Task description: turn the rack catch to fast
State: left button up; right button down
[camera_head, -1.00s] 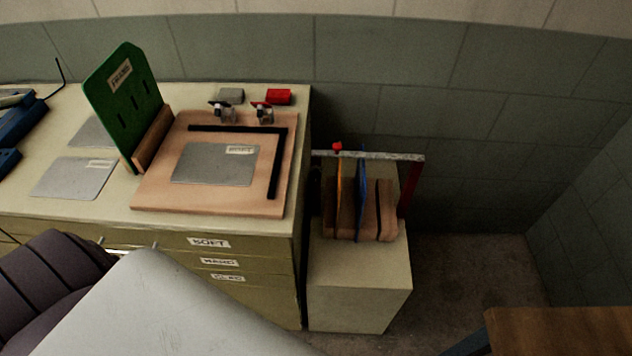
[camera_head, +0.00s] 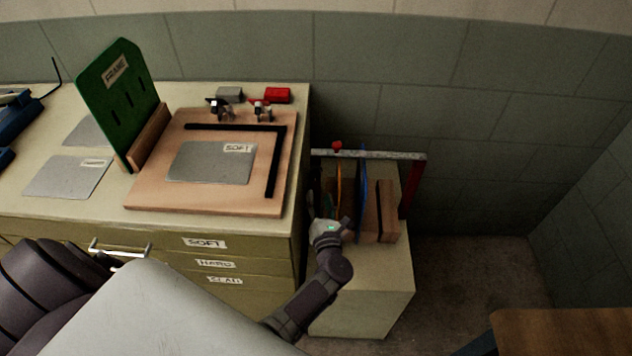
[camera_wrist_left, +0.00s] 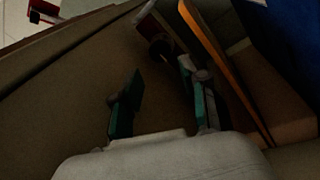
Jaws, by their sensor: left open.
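The rack (camera_head: 388,215) stands on a low cabinet right of the bench and holds an orange-edged panel (camera_head: 339,185) and a blue panel (camera_head: 361,190) upright. A grey bar (camera_head: 380,155) crosses its back, with a small red knob (camera_head: 337,146), seemingly the catch, at its left end. My left gripper (camera_head: 328,222) is at the front left of the rack, below and in front of the knob. In the left wrist view the gripper (camera_wrist_left: 162,100) is open with nothing between its fingers; the orange panel (camera_wrist_left: 215,55) is right of them. My right gripper is not in view.
The bench (camera_head: 60,205) on the left carries a wooden board (camera_head: 150,195) with a sheet labelled SOFT (camera_head: 210,165), two small clamps, and a green FRAME panel (camera_head: 118,100). Walls close off the back and right. A brown tabletop (camera_head: 560,330) is at lower right.

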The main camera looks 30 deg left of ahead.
aim_at(315, 177)
pick_arm(q)
jog(key=b+x, duration=0.1)
jog(key=x, duration=0.6)
jog(key=shift+w, duration=0.1)
grip_shut()
jog(key=shift+f+m+b, duration=0.25)
jog(key=shift+m+b, duration=0.95)
jog(key=shift+m, duration=0.3)
jog(key=shift+a+r+m+t+b, duration=0.1)
jog(key=shift+m+t+b, duration=0.7)
jog(key=shift+m, duration=1.5)
grip_release()
